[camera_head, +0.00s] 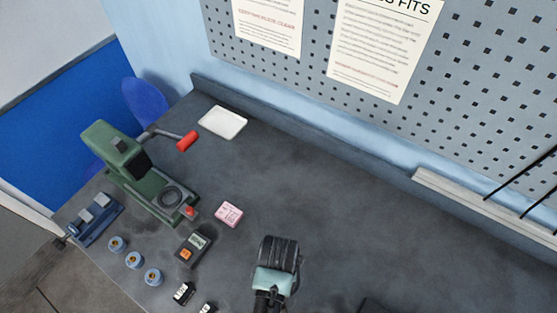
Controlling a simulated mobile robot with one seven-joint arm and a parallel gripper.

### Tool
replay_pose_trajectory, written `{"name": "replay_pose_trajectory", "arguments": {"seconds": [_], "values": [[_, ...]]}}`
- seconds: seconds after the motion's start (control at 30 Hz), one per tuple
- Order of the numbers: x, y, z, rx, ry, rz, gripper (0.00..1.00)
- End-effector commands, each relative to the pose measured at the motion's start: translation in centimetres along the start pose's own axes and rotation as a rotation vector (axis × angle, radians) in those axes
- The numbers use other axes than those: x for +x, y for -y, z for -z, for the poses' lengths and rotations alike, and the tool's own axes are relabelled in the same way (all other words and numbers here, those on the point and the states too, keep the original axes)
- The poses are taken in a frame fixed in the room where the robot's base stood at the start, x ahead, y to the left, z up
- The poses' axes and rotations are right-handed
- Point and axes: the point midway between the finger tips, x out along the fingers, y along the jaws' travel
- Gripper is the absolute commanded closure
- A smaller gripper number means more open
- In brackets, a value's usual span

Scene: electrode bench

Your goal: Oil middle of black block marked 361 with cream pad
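Two small black blocks with white labels stand near the bench's front edge, one (184,293) whole in view and one (208,308) cut by the bottom edge. Their markings are too small to read, so I cannot tell which is 361. No cream pad can be made out for sure; a flat off-white rectangular piece (222,121) lies at the back of the bench. My gripper (268,298), dark and teal, is at the bottom middle, to the right of the blocks and apart from them. Its fingertips are unclear, and I cannot see whether it holds anything.
A green press (142,180) with a red-handled lever stands left. Near it are a blue fixture (97,218), blue-rimmed rings (134,260), a dark device with an orange button (193,248) and a pink note (229,213). The bench's middle is clear; a pegboard (475,90) rises behind.

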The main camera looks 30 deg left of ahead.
Motion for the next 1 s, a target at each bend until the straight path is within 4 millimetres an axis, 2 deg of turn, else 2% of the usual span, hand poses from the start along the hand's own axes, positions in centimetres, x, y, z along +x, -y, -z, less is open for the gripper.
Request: {"name": "replay_pose_trajectory", "arguments": {"seconds": [1.0], "values": [[0.96, -0.01, 0.01, 0.000, 0.000, 0.000, 0.93]]}}
